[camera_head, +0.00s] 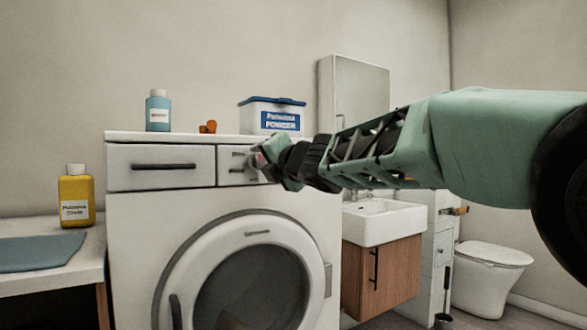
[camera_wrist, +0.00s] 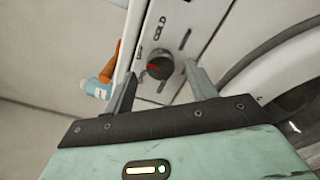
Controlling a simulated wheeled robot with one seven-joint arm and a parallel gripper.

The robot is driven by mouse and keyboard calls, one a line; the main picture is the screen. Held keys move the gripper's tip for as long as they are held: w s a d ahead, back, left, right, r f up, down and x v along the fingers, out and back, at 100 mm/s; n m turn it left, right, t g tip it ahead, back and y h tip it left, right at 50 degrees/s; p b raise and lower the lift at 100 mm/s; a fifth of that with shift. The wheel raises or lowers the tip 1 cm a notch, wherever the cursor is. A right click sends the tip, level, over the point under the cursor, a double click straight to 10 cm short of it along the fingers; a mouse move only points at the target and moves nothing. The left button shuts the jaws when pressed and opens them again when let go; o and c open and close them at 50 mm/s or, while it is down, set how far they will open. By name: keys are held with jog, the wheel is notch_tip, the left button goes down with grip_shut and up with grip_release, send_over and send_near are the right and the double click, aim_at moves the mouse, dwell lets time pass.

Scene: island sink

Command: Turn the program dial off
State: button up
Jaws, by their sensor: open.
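The program dial (camera_wrist: 160,66) is a dark round knob with a red mark, on the white front panel of the washing machine (camera_head: 130,235). In the wrist view it lies between and just beyond the tips of my gripper (camera_wrist: 162,82). The two fingers are apart, one on each side of the dial, and nothing is held. I cannot tell whether either finger touches it. In the head view my gripper (camera_head: 268,160) is at the panel right of the drawer handle and hides most of the dial.
A blue bottle (camera_head: 158,112), a small orange object (camera_head: 208,127) and a powder box (camera_head: 272,104) stand on the machine's top. A yellow bottle (camera_head: 76,197) stands on the left counter. A sink (camera_head: 384,222) is right of the machine, with a toilet (camera_head: 491,275) beyond.

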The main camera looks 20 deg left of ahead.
jog(key=b+v, duration=0.5)
jog(key=v, duration=1.1)
jog(key=shift+b, duration=0.35)
jog(key=shift+f, duration=0.1)
jog(key=s+d+f+m+g+h, duration=0.1)
jog(key=s+d+f+m+h, duration=0.15)
jog(key=d+f+m, duration=0.4)
jog(key=s+d+f+m+g+h, duration=0.1)
jog(key=d+f+m+g+h, duration=0.2)
jog(key=f, duration=0.6)
jog(key=s+d+f+m+h, duration=0.2)
jog(key=d+f+m+h, duration=0.1)
jog(key=f+m, duration=0.4)
jog(key=s+d+f+m+g+h, duration=0.2)
jog(key=s+d+f+m+g, duration=0.25)
jog(key=s+d+f, duration=0.55)
jog(key=s+d+f+m+g+h, duration=0.3)
jog(key=s+d+f+m, duration=0.3)
jog(key=s, duration=0.6)
notch_tip(320, 180, up, 32)
jog(key=p, duration=3.3)
jog(key=shift+s+a, duration=0.2)
jog(key=shift+a, duration=0.2)
